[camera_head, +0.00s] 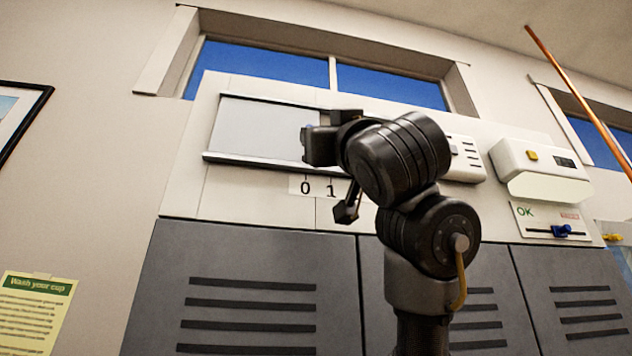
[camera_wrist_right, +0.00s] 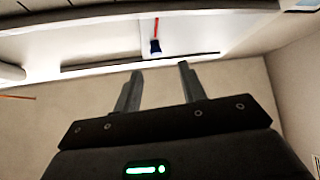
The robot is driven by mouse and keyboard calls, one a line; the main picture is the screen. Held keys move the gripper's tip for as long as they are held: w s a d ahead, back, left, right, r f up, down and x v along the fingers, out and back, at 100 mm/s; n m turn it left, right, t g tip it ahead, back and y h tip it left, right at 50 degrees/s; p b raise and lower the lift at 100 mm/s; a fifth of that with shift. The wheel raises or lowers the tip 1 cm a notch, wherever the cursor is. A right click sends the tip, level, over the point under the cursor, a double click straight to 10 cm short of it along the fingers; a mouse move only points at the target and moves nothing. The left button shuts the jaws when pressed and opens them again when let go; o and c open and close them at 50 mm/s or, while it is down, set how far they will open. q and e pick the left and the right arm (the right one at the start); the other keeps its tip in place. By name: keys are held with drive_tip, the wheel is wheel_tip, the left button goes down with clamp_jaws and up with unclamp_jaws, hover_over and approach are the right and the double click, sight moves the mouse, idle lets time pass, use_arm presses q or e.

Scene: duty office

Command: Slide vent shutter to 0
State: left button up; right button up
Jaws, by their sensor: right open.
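The vent shutter (camera_head: 255,127) is a pale grey panel between two dark rails on the white wall unit. Its scale (camera_head: 306,187) below shows 0 and 1; my arm hides what lies further right. My right gripper (camera_head: 322,146) is in front of the shutter's right part, above the scale, and covers any handle there. In the right wrist view my right gripper (camera_wrist_right: 160,70) is open, with nothing between its fingers. A dark blue knob (camera_wrist_right: 155,47) with a red strip lies just beyond the fingertips, apart from them; I cannot tell for sure that it is the shutter's handle.
Right of my arm are a slotted panel (camera_head: 465,159), a white dispenser-like box (camera_head: 540,172) and a small panel marked OK with a blue slider (camera_head: 561,231). Grey louvred cabinets (camera_head: 250,270) stand below. Windows (camera_head: 390,86) are above. An orange pole (camera_head: 580,95) slants at the right.

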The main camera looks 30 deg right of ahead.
drive_tip(key=shift+b+v, duration=0.5)
drive_tip(key=shift+v, duration=0.9)
drive_tip(key=shift+d, duration=0.1)
drive_tip(key=shift+w, duration=0.1)
